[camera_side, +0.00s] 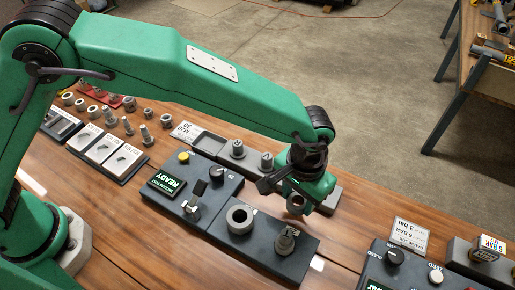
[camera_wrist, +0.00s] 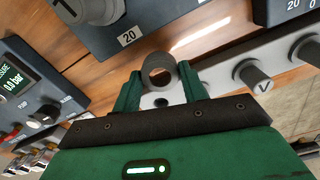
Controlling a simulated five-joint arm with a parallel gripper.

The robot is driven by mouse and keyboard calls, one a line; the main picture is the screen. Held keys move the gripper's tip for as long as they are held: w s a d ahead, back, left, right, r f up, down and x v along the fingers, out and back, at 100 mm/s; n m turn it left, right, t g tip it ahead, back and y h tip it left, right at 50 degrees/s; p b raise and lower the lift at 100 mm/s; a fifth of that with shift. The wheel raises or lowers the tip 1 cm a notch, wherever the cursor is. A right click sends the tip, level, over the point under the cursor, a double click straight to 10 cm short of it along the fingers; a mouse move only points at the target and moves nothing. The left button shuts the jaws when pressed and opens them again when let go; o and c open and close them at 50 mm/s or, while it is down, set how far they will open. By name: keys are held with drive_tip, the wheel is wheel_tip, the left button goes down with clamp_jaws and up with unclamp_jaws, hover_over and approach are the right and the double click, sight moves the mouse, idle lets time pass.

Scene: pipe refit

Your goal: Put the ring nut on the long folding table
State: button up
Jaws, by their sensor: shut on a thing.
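My gripper (camera_side: 296,193) is shut on a grey ring nut (camera_side: 298,206) and holds it in the air above the wooden tabletop (camera_side: 352,232), near the right end of a dark block. In the wrist view the ring nut (camera_wrist: 173,66) sits between the two green fingers of my gripper (camera_wrist: 159,86), its round hole facing the camera. The wood shows behind it. I cannot tell whether this wooden top is the long folding table.
The dark block (camera_side: 262,250) carries a thick grey ring (camera_side: 231,222) and a fitting (camera_side: 286,240). A grey rail with plugs (camera_side: 238,149) lies behind. A test unit (camera_side: 174,196) stands left, a pump panel (camera_side: 410,275) right. Another bench (camera_side: 463,65) stands far right. Bare wood lies right of my gripper.

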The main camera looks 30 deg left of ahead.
sight(296, 207)
drive_tip(key=shift+f, duration=1.85)
drive_tip(key=shift+f, duration=0.15)
drive_tip(key=o, duration=1.1)
wheel_tip(296, 207, up, 12)
drive_tip(key=shift+r, duration=0.15)
